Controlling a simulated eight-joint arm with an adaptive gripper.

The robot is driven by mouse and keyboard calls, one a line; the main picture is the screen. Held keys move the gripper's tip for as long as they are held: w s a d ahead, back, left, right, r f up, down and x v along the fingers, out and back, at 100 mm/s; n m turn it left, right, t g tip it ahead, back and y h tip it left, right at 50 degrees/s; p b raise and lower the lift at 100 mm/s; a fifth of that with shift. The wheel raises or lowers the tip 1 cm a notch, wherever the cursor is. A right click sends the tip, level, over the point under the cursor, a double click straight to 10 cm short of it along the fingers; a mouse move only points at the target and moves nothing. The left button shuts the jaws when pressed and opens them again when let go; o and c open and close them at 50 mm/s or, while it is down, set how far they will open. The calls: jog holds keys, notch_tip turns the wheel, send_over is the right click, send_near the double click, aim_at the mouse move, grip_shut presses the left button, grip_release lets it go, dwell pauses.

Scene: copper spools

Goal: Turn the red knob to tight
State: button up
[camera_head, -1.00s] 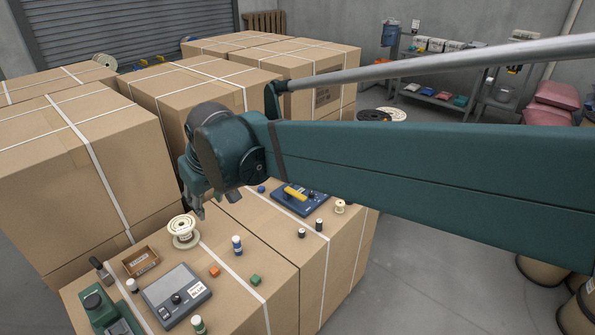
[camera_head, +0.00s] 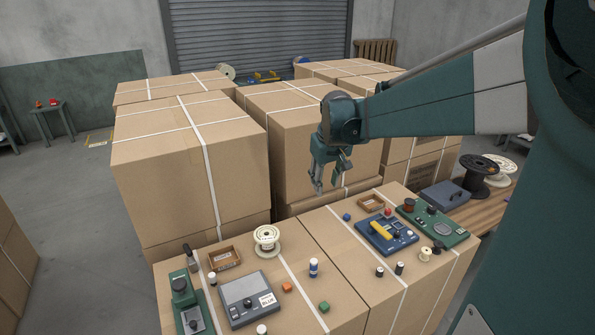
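My gripper (camera_head: 327,184) hangs with its fingers down, above the boxes behind the box-top work area. Its fingers look apart, with nothing between them. A small red round piece (camera_head: 388,212) is at the back edge of a blue device (camera_head: 372,236) with a yellow bar, to the right of and lower than my gripper. I cannot tell if it is a knob. A green panel (camera_head: 455,237) beside it carries a dark reddish-brown round part (camera_head: 409,204) and a black knob (camera_head: 432,210). No "tight" marking is readable.
A grey device (camera_head: 238,294) with a "BLUE" label, a green device (camera_head: 184,291), a wooden tray (camera_head: 224,259) and a cream spool (camera_head: 267,239) stand at left. Small cubes and bottles lie between. Tall strapped cartons (camera_head: 187,163) stand behind. A grey case (camera_head: 444,195) sits at right.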

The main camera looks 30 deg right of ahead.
jog(key=w+d+f+g+p, duration=0.1)
jog(key=w+d+f, duration=0.1)
jog(key=d, duration=0.4)
jog(key=w+d+f, duration=0.2)
jog(key=w+d, duration=0.1)
jog(key=d, duration=0.2)
jog(key=g+y+p, duration=0.1)
jog(key=g+p, duration=0.1)
jog(key=p, duration=0.1)
send_near(388, 209)
jog(key=shift+w+a+f+m, duration=0.1)
jog(key=shift+a+f+m, duration=0.05)
jog(key=shift+a+m, duration=0.2)
jog(key=shift+d+f, duration=0.3)
jog(key=shift+d, duration=0.05)
jog(key=shift+f+b, duration=0.4)
jog(key=shift+f, duration=3.5)
jog(key=c, duration=0.9)
